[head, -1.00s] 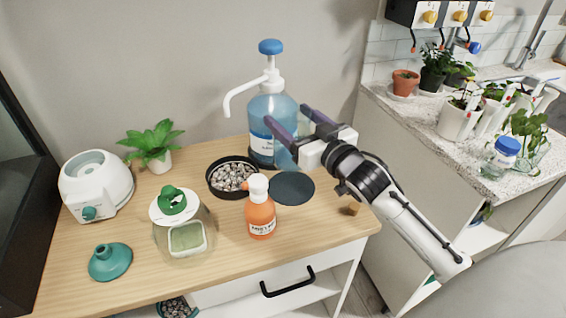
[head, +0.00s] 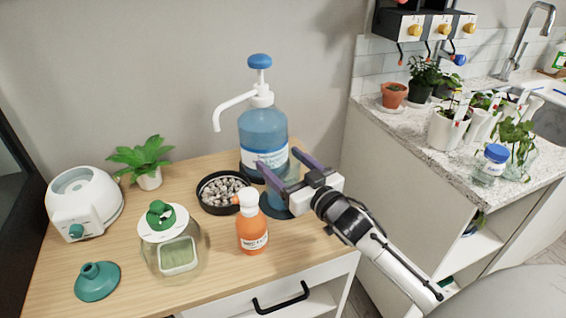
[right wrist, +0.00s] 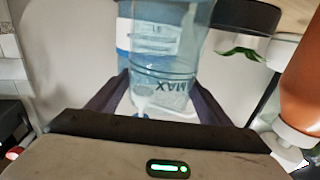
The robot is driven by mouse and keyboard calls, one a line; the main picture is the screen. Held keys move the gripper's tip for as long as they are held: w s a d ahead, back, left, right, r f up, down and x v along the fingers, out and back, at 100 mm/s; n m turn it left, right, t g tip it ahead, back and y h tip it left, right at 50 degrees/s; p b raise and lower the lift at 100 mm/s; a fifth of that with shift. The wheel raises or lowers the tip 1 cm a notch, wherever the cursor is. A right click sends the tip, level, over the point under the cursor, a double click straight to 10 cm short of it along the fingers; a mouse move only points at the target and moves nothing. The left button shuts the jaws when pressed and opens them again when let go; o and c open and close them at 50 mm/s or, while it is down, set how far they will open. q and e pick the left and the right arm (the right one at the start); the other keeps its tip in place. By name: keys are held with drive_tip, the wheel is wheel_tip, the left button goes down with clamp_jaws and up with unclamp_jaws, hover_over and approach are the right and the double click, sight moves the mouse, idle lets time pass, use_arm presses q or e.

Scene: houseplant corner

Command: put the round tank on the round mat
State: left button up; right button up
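The round tank (head: 277,198) is a clear bluish vessel, partly hidden by my right gripper in the head view. In the right wrist view the tank (right wrist: 168,85) stands between the fingers, with an inverted "MAX" mark on its side. My right gripper (head: 278,170) is shut on it, one finger on each side. The round mat (head: 272,213) is a dark disc on the wooden top, right of the orange bottle. The tank is over the mat; I cannot tell whether it touches. My left gripper is out of view.
A blue pump bottle (head: 263,130) stands close behind the mat. An orange bottle (head: 251,225) stands just left of it, beside a black bowl of pebbles (head: 205,206). A glass jar (head: 152,262), teal funnel (head: 97,283) and white appliance (head: 85,192) stand further left.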

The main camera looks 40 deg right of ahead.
drive_tip(key=shift+o, duration=1.2)
drive_tip(key=shift+r, duration=0.15)
drive_tip(key=s, duration=1.2)
